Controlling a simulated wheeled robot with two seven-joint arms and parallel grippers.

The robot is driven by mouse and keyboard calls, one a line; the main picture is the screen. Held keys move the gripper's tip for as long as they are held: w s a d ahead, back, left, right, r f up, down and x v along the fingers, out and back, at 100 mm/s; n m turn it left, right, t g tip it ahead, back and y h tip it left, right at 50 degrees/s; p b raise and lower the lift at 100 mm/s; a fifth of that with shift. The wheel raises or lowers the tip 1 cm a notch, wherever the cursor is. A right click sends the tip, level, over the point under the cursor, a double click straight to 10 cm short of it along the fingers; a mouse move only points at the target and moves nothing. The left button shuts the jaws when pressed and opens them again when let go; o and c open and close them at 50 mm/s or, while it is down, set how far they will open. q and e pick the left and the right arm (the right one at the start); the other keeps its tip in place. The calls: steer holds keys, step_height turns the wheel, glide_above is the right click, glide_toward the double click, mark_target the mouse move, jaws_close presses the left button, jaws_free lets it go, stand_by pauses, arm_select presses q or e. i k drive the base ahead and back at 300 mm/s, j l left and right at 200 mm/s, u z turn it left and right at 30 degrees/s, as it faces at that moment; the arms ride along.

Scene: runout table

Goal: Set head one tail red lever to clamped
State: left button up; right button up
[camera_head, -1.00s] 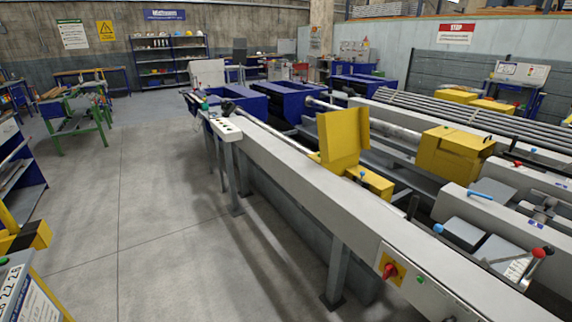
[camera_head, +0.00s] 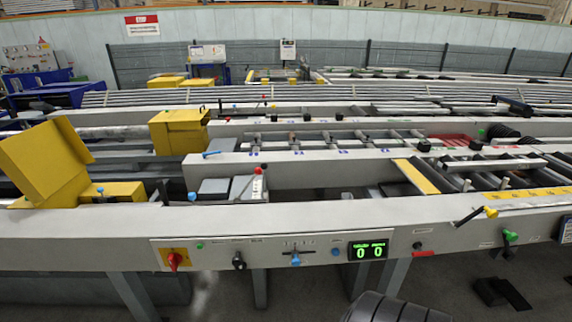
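A lever with a red ball end (camera_head: 259,170) stands behind the front beam, left of centre, beside a small white labelled plate (camera_head: 257,186). It is too small to tell which position it is set to. A blue-tipped lever (camera_head: 211,154) lies on the beam end to its left. A blue knob (camera_head: 192,196) stands lower left of it. Neither of my grippers is in view.
The front beam (camera_head: 110,222) runs across the view. Its panel has a red rotary switch (camera_head: 174,260), black and blue knobs and a green display (camera_head: 367,250) reading 0 0. A yellow open cover (camera_head: 45,160) stands at left. A yellow-tipped lever (camera_head: 490,212) is at right.

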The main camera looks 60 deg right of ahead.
mark_target(259, 170)
steer(key=z, duration=1.55)
